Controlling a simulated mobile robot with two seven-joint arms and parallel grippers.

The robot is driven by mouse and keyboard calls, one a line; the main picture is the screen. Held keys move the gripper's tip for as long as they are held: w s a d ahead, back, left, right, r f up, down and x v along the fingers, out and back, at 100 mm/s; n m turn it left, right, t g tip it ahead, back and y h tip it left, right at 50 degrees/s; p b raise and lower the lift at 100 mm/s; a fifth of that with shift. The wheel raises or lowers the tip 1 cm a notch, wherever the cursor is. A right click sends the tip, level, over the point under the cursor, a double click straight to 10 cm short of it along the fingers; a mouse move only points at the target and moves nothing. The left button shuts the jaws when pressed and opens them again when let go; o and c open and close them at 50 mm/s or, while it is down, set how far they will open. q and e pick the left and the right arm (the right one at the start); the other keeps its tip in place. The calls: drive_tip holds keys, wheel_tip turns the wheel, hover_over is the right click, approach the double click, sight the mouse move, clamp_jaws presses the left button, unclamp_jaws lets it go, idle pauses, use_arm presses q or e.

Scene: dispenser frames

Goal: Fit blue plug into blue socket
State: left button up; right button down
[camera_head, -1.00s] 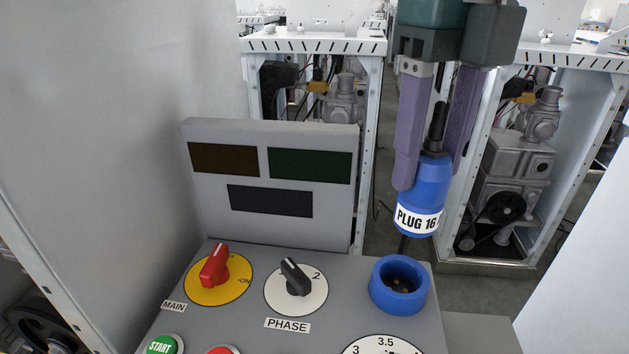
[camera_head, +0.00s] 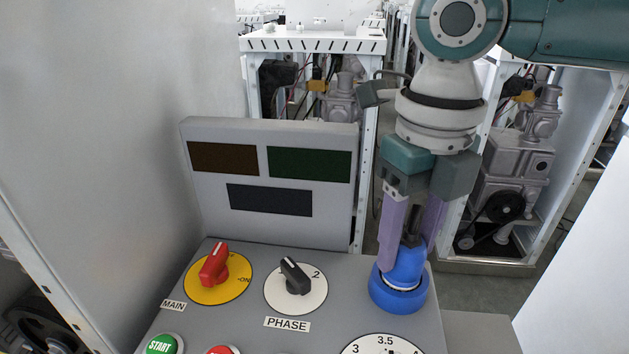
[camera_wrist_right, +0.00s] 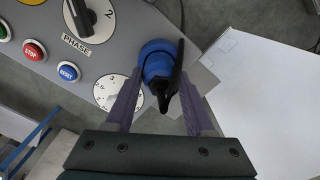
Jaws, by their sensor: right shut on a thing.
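The blue plug (camera_head: 407,265) stands upright with its lower end inside the ring of the blue socket (camera_head: 399,294) on the grey panel. Its label no longer shows, and how deep it sits is hard to tell. My right gripper (camera_head: 404,255) comes from above, its purple fingers shut on the plug. In the right wrist view the plug (camera_wrist_right: 157,68) lies between the fingertips of my right gripper (camera_wrist_right: 156,85), with the blue socket (camera_wrist_right: 157,47) around and beyond it. My left gripper is not in view.
On the panel (camera_head: 240,317) are a red MAIN knob (camera_head: 214,267), a black PHASE knob (camera_head: 295,277) and a numbered dial (camera_head: 380,346). A display board (camera_head: 270,200) stands behind them. A grey cabinet wall (camera_head: 110,130) closes off the left.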

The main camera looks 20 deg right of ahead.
drive_tip(key=shift+c, duration=1.3)
unclamp_jaws()
wheel_tip(320, 180, up, 12)
drive_tip(key=shift+r, duration=0.1)
